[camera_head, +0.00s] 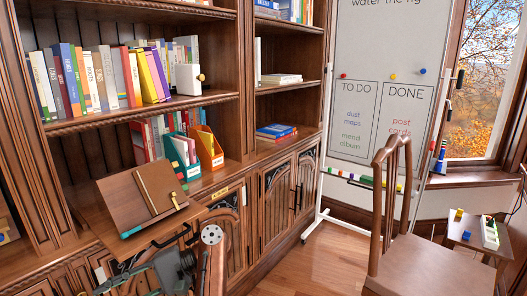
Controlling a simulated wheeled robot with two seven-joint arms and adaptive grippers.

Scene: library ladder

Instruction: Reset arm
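A dark grey mechanism (165,272), apparently one of my grippers, shows at the bottom left, below a tilted wooden stand. I take it for the left one, but its arm is not clearly seen. Its fingers are partly hidden, and I cannot tell whether they are open or shut. I see nothing held in it. My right gripper is not in view.
The wooden stand (115,205) holds a brown book (160,187) close above the mechanism. A grey wheel (212,235) is beside it. Bookshelves fill the left. A wooden chair (430,262) stands at the right before a whiteboard (380,110). Some floor (325,262) is clear.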

